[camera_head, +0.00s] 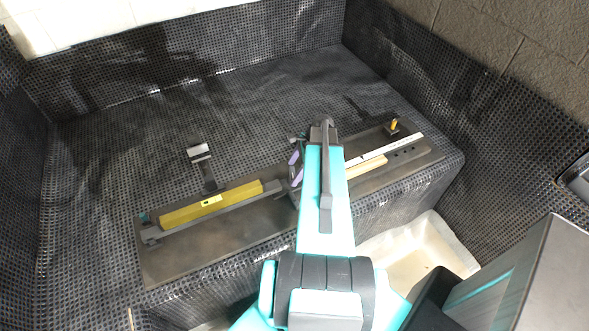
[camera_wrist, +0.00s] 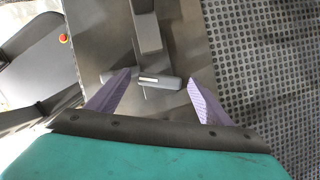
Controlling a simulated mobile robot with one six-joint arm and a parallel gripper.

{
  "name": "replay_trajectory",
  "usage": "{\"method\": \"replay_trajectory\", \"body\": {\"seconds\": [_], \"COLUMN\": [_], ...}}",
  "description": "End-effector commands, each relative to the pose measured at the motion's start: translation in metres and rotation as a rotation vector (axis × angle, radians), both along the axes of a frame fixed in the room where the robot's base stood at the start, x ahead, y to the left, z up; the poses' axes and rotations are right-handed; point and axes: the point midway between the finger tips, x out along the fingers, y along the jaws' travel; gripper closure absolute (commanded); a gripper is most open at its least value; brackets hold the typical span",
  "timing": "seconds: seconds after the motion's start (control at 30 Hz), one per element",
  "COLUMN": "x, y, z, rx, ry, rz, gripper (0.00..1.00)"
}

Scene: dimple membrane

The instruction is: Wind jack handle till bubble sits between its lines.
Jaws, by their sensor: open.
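A yellow spirit level (camera_head: 178,214) lies along a grey beam on a dark metal plate (camera_head: 165,268). Its small vial (camera_head: 211,202) shows yellow-green, but the bubble and its lines are too small to read. In the wrist view a grey T-shaped bar, apparently the jack handle (camera_wrist: 172,82), has its crossbar between the purple fingers of my gripper (camera_wrist: 158,92). The left finger overlaps the crossbar's left end in the picture; I cannot tell if they touch. My gripper is open. In the head view my gripper (camera_head: 295,168) is at the beam's right end, and my arm hides the handle.
A grey block on a short stand (camera_head: 199,152) is behind the level. A white strip (camera_head: 385,150), a wooden strip (camera_head: 366,168) and a yellow-topped post (camera_head: 394,126) are on the right. Black textured membrane walls surround the bench. A pale basin (camera_head: 435,240) lies below the front edge.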

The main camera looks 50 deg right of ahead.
Motion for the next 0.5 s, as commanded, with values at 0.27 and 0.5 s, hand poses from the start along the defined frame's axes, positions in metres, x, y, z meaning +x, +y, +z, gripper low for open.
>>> {"method": "replay_trajectory", "body": {"seconds": [0.27, 0.5], "x": [-0.0004, -0.0005], "y": [0.0, -0.0001], "z": [-0.0007, -0.0005], "rx": [0.0, 0.0], "ry": [0.0, 0.0], "rz": [-0.001, -0.001], "gripper": [0.27, 0.64]}}
